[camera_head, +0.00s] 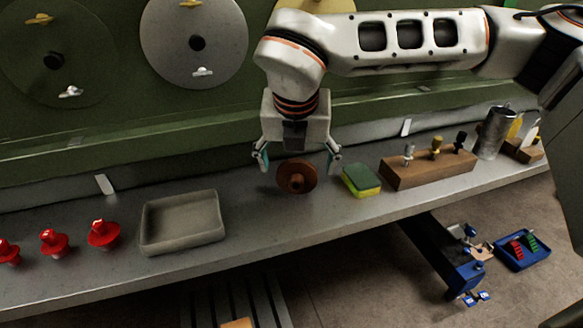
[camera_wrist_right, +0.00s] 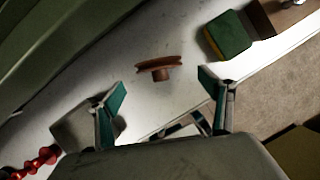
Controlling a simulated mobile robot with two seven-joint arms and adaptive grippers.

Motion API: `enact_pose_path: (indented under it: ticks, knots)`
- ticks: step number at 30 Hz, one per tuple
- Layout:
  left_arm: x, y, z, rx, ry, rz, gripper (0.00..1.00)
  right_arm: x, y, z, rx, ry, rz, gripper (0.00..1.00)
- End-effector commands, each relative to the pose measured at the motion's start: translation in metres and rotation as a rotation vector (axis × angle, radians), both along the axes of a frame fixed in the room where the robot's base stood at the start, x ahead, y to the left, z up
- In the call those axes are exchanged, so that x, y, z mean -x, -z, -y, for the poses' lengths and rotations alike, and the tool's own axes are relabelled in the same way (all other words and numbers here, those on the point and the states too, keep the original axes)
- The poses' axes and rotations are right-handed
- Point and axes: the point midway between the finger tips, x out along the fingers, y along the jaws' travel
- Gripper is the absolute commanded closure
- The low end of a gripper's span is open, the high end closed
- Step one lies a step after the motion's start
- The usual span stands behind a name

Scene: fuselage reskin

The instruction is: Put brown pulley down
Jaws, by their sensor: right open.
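The brown pulley (camera_head: 297,177) rests on the grey shelf (camera_head: 262,220) in the head view, between the tray and the sponge. It also shows in the right wrist view (camera_wrist_right: 158,68), lying ahead of the fingers and apart from them. My right gripper (camera_head: 299,165) is open, with its fingers spread wide to either side of the pulley in the head view. In the right wrist view its two teal-padded fingers (camera_wrist_right: 166,100) have nothing between them. My left gripper is in neither view.
A grey tray (camera_head: 182,222) and several red knobs (camera_head: 104,235) stand to the left. A green-yellow sponge (camera_head: 361,181) and a wooden block with small tools (camera_head: 430,168) stand to the right. The green panel (camera_head: 120,120) with discs rises behind. The shelf's front edge drops to the floor.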

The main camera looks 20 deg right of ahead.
Motion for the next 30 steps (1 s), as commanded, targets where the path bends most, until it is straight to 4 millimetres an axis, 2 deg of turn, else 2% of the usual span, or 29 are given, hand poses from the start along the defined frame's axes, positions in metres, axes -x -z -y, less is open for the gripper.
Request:
enact_pose_path:
  ticks: [8, 18, 26, 28, 30]
  knots:
    - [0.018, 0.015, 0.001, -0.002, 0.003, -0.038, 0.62, -0.009, 0.023, 0.003, 0.000, -0.001, -0.002, 0.20]
    - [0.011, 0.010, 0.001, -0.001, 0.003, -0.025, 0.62, -0.027, 0.062, 0.007, -0.001, 0.000, -0.004, 0.20]
    - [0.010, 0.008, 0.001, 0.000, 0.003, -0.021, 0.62, -0.030, 0.067, 0.008, -0.002, 0.000, -0.002, 0.20]
    - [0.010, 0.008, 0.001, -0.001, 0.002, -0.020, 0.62, -0.029, 0.067, 0.008, -0.002, 0.000, -0.002, 0.33]
    - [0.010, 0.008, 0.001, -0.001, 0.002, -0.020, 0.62, -0.029, 0.067, 0.008, -0.002, 0.000, -0.002, 0.51]
